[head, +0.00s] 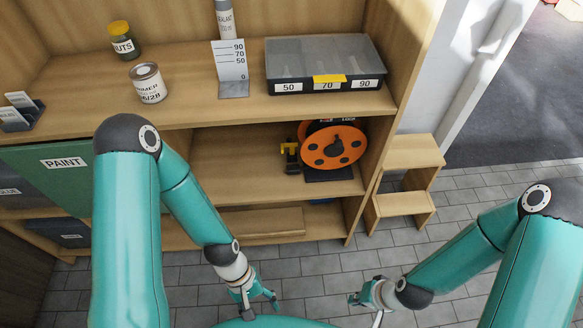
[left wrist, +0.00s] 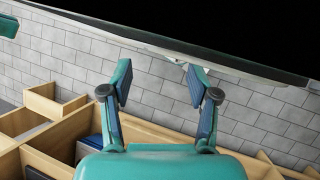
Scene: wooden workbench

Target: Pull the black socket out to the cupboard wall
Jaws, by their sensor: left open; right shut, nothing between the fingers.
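An orange reel (head: 322,151) with a black hub stands in the lower compartment of the cupboard, at its right side. A small black and yellow piece (head: 290,156) is just left of the reel; I cannot tell whether it is the black socket. The cupboard's right side wall (head: 366,187) is beside the reel. My left gripper (head: 261,299) is open and empty, over the floor in front of the cupboard; its spread fingers also show in the left wrist view (left wrist: 160,72). My right gripper (head: 360,300) is shut and empty, further right, apart from everything.
The upper shelf holds a divided grey case (head: 318,75), a height scale (head: 231,62), a tin (head: 149,86) and a nuts jar (head: 123,43). A green PAINT panel (head: 45,170) is at left. A wooden step (head: 405,204) stands right of the cupboard. Tiled floor (head: 320,265) in front is clear.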

